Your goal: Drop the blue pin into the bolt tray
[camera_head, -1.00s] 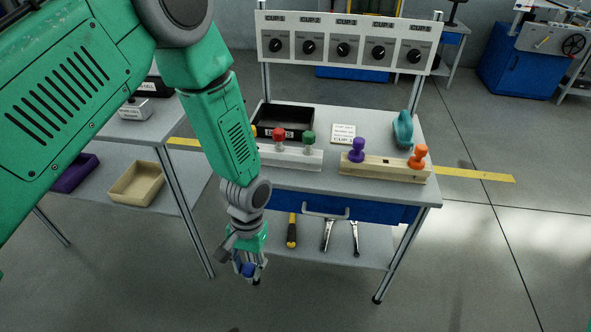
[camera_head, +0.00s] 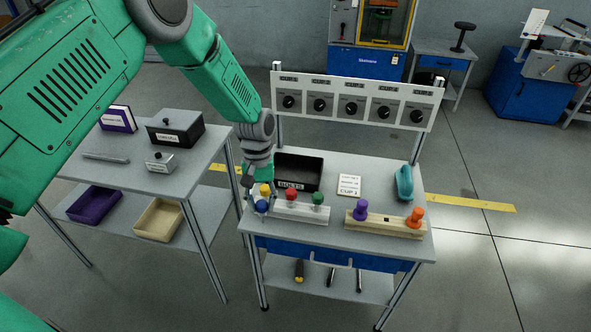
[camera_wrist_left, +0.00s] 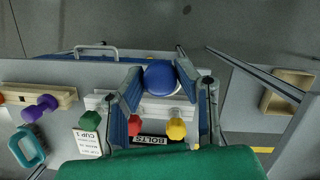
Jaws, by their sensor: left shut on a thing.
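The blue pin (camera_head: 262,206) is held by my left gripper (camera_head: 262,196), which comes down at the left end of the workbench. In the left wrist view the round blue head of the pin (camera_wrist_left: 160,77) sits between the two fingers of the gripper (camera_wrist_left: 160,88). The bolt tray (camera_head: 298,172) is a black open box labelled BOLTS at the back left of the bench, behind the pin. In the left wrist view its label (camera_wrist_left: 166,140) shows below the pins, and the rest is mostly hidden. My right gripper is not in view.
A white rack (camera_head: 300,212) with yellow, red and green pins stands in front of the tray. A wooden block (camera_head: 384,224) holds purple and orange pins. A card (camera_head: 349,185) and a teal clamp-like object (camera_head: 404,183) lie at the right. A dial panel (camera_head: 352,97) rises behind.

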